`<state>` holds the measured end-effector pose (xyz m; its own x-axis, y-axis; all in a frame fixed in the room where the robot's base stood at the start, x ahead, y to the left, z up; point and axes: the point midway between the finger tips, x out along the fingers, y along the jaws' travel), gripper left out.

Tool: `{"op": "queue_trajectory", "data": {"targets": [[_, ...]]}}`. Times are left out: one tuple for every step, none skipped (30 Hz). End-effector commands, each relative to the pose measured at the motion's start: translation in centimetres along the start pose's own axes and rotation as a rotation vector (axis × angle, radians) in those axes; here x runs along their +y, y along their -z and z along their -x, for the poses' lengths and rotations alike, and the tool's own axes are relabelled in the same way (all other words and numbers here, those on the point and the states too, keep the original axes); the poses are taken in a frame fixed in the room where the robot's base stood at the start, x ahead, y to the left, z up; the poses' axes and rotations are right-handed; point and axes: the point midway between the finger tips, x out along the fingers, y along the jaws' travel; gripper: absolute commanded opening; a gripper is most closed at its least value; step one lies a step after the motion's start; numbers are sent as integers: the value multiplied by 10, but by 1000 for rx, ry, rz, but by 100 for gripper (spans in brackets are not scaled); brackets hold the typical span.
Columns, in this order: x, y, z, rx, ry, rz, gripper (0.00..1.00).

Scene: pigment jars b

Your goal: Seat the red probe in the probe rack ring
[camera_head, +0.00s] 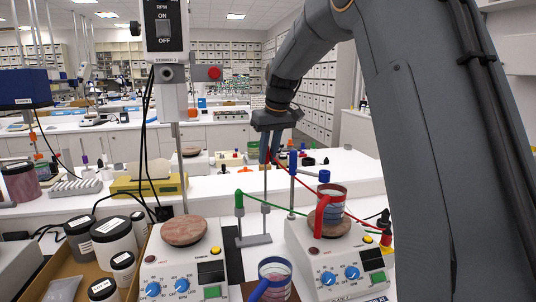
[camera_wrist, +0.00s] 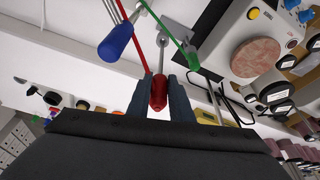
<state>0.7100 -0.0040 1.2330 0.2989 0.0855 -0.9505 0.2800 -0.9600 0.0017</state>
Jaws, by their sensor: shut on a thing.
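My gripper (camera_head: 270,150) points down above the probe rack. It is shut on the red probe (camera_wrist: 159,92), whose handle lies between the fingertips in the wrist view. A thin metal shaft runs from the handle toward the rack. The probe rack (camera_head: 254,240) has a grey base between the two hotplates. A grey ring end shows close to the shaft in the wrist view; I cannot tell whether the shaft is inside it. A green probe (camera_head: 239,199) stands at the rack's left, and a blue probe (camera_head: 292,163) stands upright to the right.
Hotplates stand left (camera_head: 184,262) and right (camera_head: 335,262) of the rack. A red-handled vessel (camera_head: 331,205) sits on the right one. A blue-handled vessel (camera_head: 274,270) is in front. Red and green cables cross to the right. Lidded jars (camera_head: 113,242) fill a tray at left.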

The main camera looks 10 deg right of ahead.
Motion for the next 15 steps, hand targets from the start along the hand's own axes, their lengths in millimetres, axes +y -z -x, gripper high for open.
{"op": "queue_trajectory", "data": {"targets": [[0, 0, 0, 0, 0, 0, 0], [0, 0, 0, 0, 0, 0, 0], [0, 0, 0, 0, 0, 0, 0], [0, 0, 0, 0, 0, 0, 0], [0, 0, -1, 0, 0, 0, 0], [0, 0, -1, 0, 0, 0, 0], [0, 0, -2, 0, 0, 0, 0], [0, -1, -2, 0, 0, 0, 0], [0, -1, -3, 0, 0, 0, 0], [0, -1, -4, 0, 0, 0, 0], [0, -2, -5, 0, 0, 0, 0], [0, -2, -6, 0, 0, 0, 0], [0, -2, -6, 0, 0, 0, 0], [0, -2, -7, -1, 0, 0, 0], [0, -2, -8, -1, 0, 0, 0]]}}
